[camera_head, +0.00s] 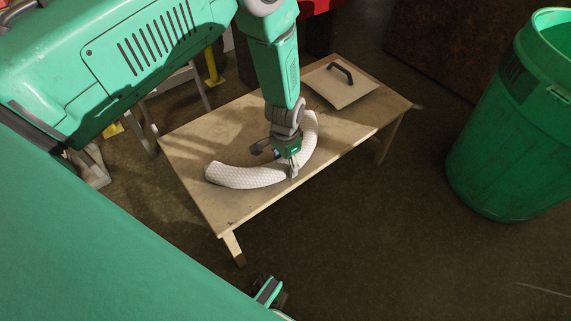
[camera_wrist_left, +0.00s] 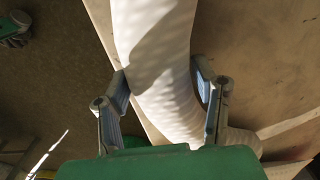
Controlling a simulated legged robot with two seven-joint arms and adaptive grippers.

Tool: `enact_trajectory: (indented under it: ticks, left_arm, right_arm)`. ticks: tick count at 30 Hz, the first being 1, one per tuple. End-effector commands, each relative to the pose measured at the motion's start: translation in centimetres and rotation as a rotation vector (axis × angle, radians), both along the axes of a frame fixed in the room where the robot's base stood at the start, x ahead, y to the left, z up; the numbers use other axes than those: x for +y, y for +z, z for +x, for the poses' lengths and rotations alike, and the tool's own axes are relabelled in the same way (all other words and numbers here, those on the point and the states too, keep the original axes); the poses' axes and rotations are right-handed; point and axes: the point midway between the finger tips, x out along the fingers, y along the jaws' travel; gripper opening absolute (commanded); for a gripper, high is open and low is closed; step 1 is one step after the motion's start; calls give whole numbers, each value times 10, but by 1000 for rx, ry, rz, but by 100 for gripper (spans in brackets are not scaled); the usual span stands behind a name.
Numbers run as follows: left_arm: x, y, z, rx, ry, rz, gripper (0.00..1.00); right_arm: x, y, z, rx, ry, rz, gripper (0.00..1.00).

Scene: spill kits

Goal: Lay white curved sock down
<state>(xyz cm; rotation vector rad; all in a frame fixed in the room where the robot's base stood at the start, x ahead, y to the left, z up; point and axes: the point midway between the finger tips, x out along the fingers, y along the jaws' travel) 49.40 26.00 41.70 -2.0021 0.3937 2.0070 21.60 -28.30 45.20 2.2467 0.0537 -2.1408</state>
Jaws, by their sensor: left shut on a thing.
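The white curved sock (camera_head: 245,177) is a thick, textured white tube bent in an arc. It is over the low wooden table (camera_head: 190,148), near the table's front edge. My left gripper (camera_head: 292,168) comes down from above and is shut on the sock near its middle. In the left wrist view the sock (camera_wrist_left: 158,50) passes between the two fingers of my left gripper (camera_wrist_left: 163,88). I cannot tell whether the sock rests on the tabletop or hangs slightly above it.
A flat beige lid with a dark handle (camera_head: 340,88) lies at the table's back right. A large green bin (camera_head: 500,150) stands on the floor to the right. Dark floor lies open in front of the table. Something red shows behind the table.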

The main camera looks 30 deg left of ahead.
Motion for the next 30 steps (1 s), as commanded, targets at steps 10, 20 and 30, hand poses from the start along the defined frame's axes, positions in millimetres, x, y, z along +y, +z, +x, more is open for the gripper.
enact_trajectory:
  ticks: [10,20,30]
  left_arm:
    - [1,-1,0,1,1,0,74]
    - [0,14,1,0,1,0,74]
    - [0,86,1,-1,1,1,74]
  right_arm:
    - [0,0,0,-1,0,0,35]
    - [0,7,0,-1,0,0,35]
    - [0,39,0,-1,0,0,35]
